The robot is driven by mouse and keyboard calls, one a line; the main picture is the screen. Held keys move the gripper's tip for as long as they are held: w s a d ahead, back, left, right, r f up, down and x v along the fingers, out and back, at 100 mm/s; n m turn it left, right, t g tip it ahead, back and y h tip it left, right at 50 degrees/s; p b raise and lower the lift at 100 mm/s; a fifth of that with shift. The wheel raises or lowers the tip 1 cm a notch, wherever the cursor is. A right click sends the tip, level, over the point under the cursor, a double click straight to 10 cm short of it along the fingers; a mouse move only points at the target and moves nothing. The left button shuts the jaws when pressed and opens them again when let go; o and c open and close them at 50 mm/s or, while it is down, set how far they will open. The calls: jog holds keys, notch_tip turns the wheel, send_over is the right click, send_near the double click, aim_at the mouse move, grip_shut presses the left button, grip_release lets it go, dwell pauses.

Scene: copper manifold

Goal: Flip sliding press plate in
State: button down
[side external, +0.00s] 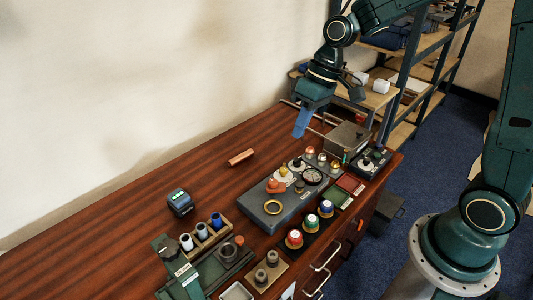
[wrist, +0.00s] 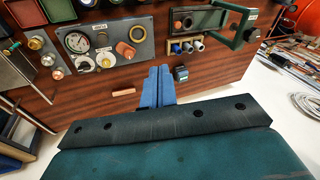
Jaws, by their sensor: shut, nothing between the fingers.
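My gripper (side external: 300,126) is shut and empty, with its blue fingers pointing down above the back of the wooden bench. In the wrist view its two blue fingers (wrist: 159,72) are side by side. The green press (side external: 178,272) stands at the front left of the bench, far from my gripper. It also shows at the top right of the wrist view (wrist: 236,26), with a dark bed and an angled frame. I cannot clearly make out which part is the sliding plate, or its exact position.
A grey panel (side external: 272,204) with a gauge and fittings lies mid-bench. A copper tube (side external: 241,157) lies alone behind it. A small dark device (side external: 180,202) and a rack of bottles (side external: 204,237) stand near the press. A grey box (side external: 346,139) is at the right. The back left is clear.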

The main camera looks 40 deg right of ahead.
jog(key=w+a+f+g+y, duration=0.1)
jog(key=w+f+y, duration=0.1)
jog(key=f, duration=0.8)
jog(key=w+a+f+g+y, duration=0.1)
jog(key=w+f, duration=0.3)
jog(key=f, duration=0.6)
jog(key=shift+w+g+y, duration=0.15)
jog(key=shift+g+y, duration=0.25)
jog(key=shift+y, duration=0.3)
jog(key=shift+a, duration=0.15)
send_near(231, 249)
jog(key=d, duration=0.1)
jog(key=d+f, duration=0.1)
jog(key=d, duration=0.2)
jog(key=shift+s+f, duration=0.3)
jog(key=shift+f, duration=0.1)
jog(key=a, duration=0.2)
jog(key=shift+s+a+f, duration=0.2)
jog(key=shift+a+f, duration=0.2)
jog(key=shift+s+a+f, duration=0.1)
jog(key=shift+a, duration=0.5)
jog(key=shift+a, duration=0.1)
